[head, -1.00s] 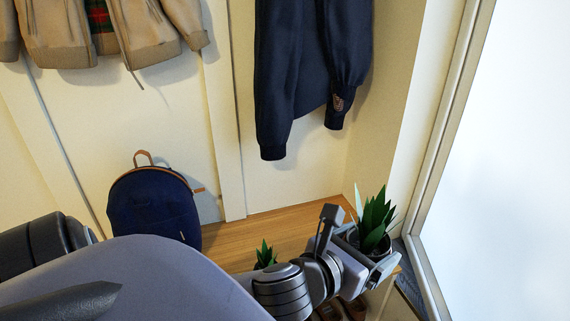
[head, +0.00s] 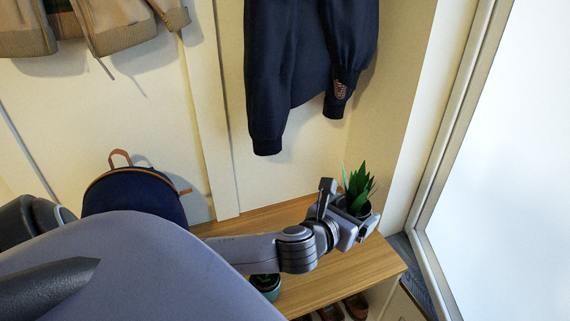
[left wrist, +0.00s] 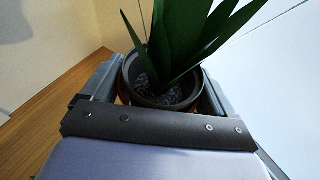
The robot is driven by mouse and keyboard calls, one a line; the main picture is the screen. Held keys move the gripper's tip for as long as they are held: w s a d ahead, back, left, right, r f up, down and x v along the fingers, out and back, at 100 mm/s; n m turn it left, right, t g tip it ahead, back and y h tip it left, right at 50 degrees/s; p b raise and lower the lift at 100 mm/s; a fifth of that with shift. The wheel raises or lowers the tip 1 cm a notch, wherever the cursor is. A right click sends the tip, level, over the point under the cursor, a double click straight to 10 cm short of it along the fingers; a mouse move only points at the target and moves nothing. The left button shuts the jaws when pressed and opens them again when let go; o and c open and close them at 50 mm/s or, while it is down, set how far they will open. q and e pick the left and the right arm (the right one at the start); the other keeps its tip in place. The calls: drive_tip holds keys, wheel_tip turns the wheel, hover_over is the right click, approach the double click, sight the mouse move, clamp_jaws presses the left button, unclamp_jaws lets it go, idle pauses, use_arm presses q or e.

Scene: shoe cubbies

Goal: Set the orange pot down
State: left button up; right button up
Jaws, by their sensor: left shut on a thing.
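My left gripper (head: 352,221) is shut on a potted plant near the right end of the wooden bench top. The plant has long green leaves (head: 357,183). In the left wrist view the pot (left wrist: 160,92) sits between the two fingers, with a dark rim and dark pebbles inside. Only a little orange-brown shows on its side, and the gripper hides most of it. I cannot tell whether the pot's base touches the bench (head: 340,268). My right gripper is not in view.
A teal pot (head: 266,283) stands on the bench, partly behind my arm. A navy backpack (head: 135,194) is at the left, and a dark jacket (head: 305,70) hangs above. Shoes (head: 356,305) sit below the bench. A bright glass panel (head: 510,180) is at the right.

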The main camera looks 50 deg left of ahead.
use_arm(q)
drive_tip(key=w+a+f+n+y+b, duration=0.1)
drive_tip(key=w+a+f+y, duration=0.1)
drive_tip(key=w+a+f, duration=0.5)
drive_tip(key=b, duration=1.1)
hover_over(325, 262)
wheel_tip(325, 262, down, 18)
drive_tip(key=shift+f, duration=0.3)
drive_tip(key=o, duration=0.9)
drive_tip(key=shift+r, duration=0.2)
drive_tip(key=shift+s+r+p, duration=0.1)
drive_tip(key=shift+s+p, duration=0.15)
drive_tip(key=shift+p, duration=0.2)
drive_tip(key=shift+p+v, duration=1.75)
drive_tip(key=shift+v, duration=4)
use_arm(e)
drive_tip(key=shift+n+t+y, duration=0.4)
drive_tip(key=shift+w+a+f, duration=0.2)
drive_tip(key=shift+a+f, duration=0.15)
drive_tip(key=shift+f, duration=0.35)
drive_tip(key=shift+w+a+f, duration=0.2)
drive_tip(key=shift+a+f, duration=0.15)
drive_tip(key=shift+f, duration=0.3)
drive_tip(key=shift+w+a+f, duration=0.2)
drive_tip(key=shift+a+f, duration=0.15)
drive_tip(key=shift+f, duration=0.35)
